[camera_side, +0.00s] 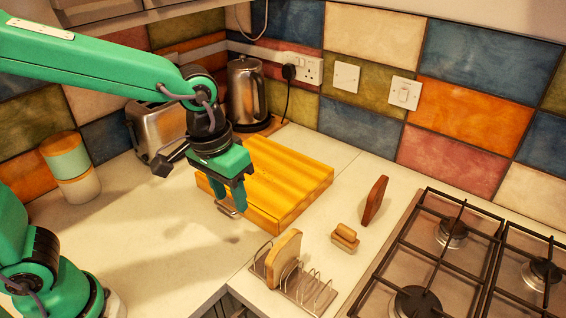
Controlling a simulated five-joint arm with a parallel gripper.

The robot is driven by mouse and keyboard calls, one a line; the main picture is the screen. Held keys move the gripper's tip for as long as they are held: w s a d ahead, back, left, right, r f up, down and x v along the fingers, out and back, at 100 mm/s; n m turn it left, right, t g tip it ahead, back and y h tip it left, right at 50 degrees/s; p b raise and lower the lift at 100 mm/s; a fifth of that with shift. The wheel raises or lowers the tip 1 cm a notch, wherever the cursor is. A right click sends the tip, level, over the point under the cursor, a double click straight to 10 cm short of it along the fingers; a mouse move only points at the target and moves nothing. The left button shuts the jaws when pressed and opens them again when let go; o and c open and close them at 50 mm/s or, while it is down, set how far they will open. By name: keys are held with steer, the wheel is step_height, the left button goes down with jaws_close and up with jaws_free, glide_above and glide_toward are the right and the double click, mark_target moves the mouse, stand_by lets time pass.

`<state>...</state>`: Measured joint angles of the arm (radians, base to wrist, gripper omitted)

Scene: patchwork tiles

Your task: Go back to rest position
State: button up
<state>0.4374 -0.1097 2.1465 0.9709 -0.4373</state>
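My gripper (229,205) hangs from my green arm, pointing down, near the front left edge of the yellow striped wooden board (290,185). Its two green fingers look apart, with a gap between them. A small metallic part shows at the fingertips; I cannot make out its shape fully. I see no object clearly held.
A wire toast rack (318,291) holds a bread slice (283,258). A small wooden piece (345,237) and an upright brown slab (375,200) stand left of the gas hob (440,262). Toaster (158,128), kettle (246,92) and canisters (78,185) stand behind. The front left counter is clear.

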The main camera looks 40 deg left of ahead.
steer(key=s+a+r+t, duration=0.2)
steer(key=s+a, duration=0.2)
steer(key=a, duration=0.3)
steer(key=s+a+r+t, duration=0.2)
steer(key=s+a, duration=0.2)
steer(key=a, duration=0.3)
steer(key=shift+r+y, duration=0.2)
steer(key=shift+y, duration=0.1)
steer(key=shift+a, duration=0.1)
